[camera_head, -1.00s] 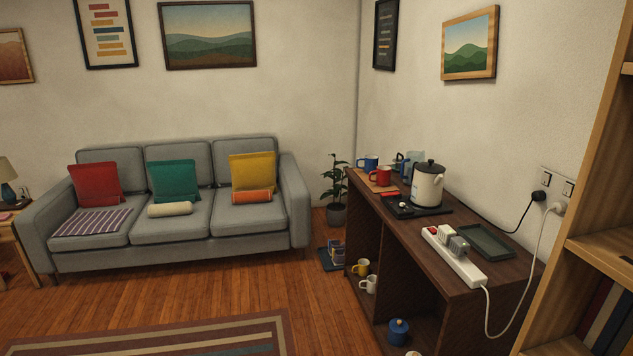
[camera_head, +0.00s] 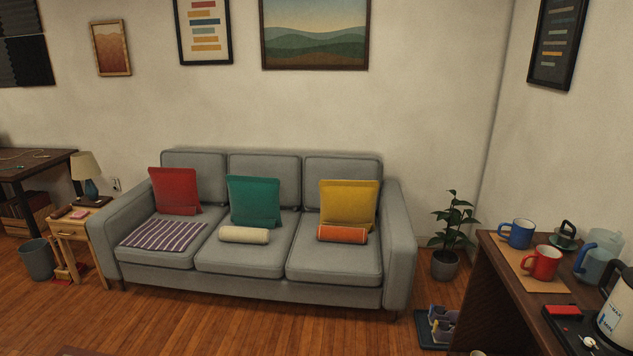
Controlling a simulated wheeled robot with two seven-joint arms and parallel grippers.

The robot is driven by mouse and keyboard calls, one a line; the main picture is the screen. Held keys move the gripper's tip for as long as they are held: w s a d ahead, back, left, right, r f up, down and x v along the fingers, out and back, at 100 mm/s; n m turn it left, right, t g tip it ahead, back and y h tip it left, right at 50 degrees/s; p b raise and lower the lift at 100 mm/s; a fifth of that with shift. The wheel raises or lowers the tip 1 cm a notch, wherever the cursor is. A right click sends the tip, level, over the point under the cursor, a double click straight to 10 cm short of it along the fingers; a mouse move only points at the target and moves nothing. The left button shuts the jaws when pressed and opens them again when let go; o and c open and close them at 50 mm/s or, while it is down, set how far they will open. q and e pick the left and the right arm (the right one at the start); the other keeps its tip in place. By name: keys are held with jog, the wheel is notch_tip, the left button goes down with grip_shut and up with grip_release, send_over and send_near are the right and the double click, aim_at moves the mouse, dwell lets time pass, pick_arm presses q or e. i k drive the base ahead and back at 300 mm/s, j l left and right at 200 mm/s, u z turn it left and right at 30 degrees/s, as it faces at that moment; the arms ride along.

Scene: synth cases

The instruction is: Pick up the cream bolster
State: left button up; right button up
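The cream bolster (camera_head: 244,235) is a short pale roll. It lies on the middle seat of the grey sofa (camera_head: 245,288), in front of a green cushion (camera_head: 254,202). An orange bolster (camera_head: 342,234) lies on the right seat in front of a yellow cushion (camera_head: 348,204). A red cushion (camera_head: 174,190) and a striped purple cloth (camera_head: 161,234) are on the left seat. Neither of my grippers shows in the view.
A side table (camera_head: 75,228) with a lamp and a grey bin (camera_head: 38,259) stand left of the sofa. A potted plant (camera_head: 446,264) and a dark cabinet (camera_head: 497,285) with mugs are on the right. Wooden floor (camera_head: 215,326) shows bare before the sofa.

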aim_at(255, 235)
jog(key=i+j+u, duration=0.1)
jog(key=i+u, duration=0.2)
jog(key=i, duration=0.3)
jog(key=i+u, duration=0.25)
jog(key=i, duration=0.35)
jog(key=i+l+u, duration=0.3)
jog(key=i, duration=0.3)
jog(key=i+j+z, duration=0.3)
jog(key=i, duration=0.25)
jog(key=i+j+z, duration=0.25)
jog(key=i, duration=0.3)
jog(key=i+j+z, duration=0.3)
jog(key=i+j, duration=0.1)
jog(key=i, duration=0.1)
